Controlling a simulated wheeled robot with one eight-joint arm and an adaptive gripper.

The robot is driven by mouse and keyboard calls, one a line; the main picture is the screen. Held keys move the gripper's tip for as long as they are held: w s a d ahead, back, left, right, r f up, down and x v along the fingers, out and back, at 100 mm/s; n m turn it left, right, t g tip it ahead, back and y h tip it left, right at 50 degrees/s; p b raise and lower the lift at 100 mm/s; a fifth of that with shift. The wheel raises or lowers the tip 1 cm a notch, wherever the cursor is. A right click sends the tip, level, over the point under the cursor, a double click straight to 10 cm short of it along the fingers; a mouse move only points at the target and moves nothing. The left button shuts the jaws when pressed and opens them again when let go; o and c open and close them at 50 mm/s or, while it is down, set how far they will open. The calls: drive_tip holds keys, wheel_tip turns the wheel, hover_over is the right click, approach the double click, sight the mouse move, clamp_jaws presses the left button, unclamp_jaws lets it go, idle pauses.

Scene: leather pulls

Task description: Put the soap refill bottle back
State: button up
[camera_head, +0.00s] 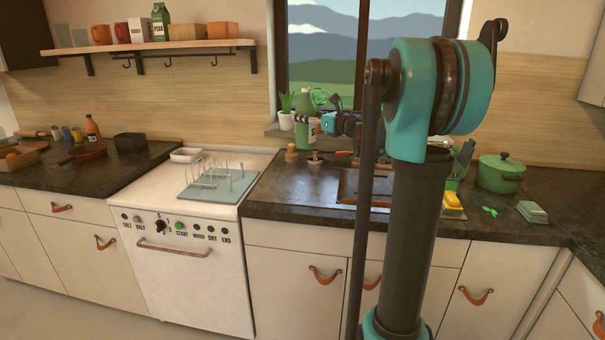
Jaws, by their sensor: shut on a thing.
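The soap refill bottle (303,104) is green with a pale label showing an "S". It stands upright in front of the window, by the sill behind the sink counter. The gripper hides part of the label. I cannot tell whether the bottle's base touches the sill or hangs just in front of it.
A potted plant (286,110) stands on the window sill, close left of the bottle. A wooden-topped brush (291,153) and another small item (314,158) stand on the counter below. A dish rack (216,175) is at left, a green pot (500,173) at right.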

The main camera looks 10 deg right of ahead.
wheel_tip(320, 180, down, 17)
drive_tip(key=shift+f, duration=0.15)
idle(0.4)
drive_tip(key=shift+f, duration=0.1)
drive_tip(key=o, duration=1.8)
drive_tip(key=shift+c, duration=0.2)
drive_tip(key=v, duration=1.2)
